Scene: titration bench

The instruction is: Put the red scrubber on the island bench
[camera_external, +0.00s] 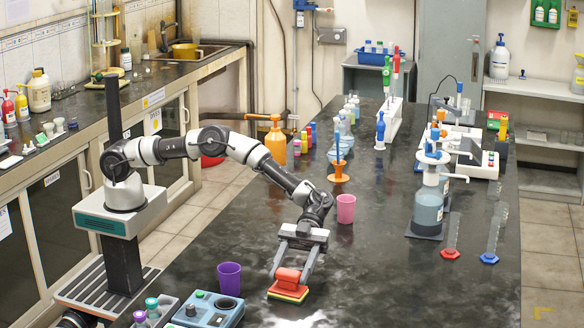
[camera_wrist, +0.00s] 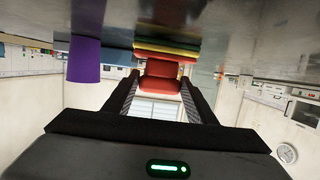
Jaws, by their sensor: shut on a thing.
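The red scrubber (camera_external: 287,277) is in the near middle of the external view, with a red block on top and yellow and green layers beneath. It is at the black top of the island bench (camera_external: 390,262). It also shows in the wrist view (camera_wrist: 160,69), between the fingers. My gripper (camera_external: 290,274) is shut on the scrubber from above, one finger on each side. I cannot tell whether the scrubber's underside touches the bench or hangs just above it.
A purple cup (camera_external: 229,278) stands left of my gripper, and a pink cup (camera_external: 346,208) behind it. A blue-grey device (camera_external: 208,310) is at the near left. Red and blue-based cylinders (camera_external: 451,240) stand to the right. The bench front right of the scrubber is clear.

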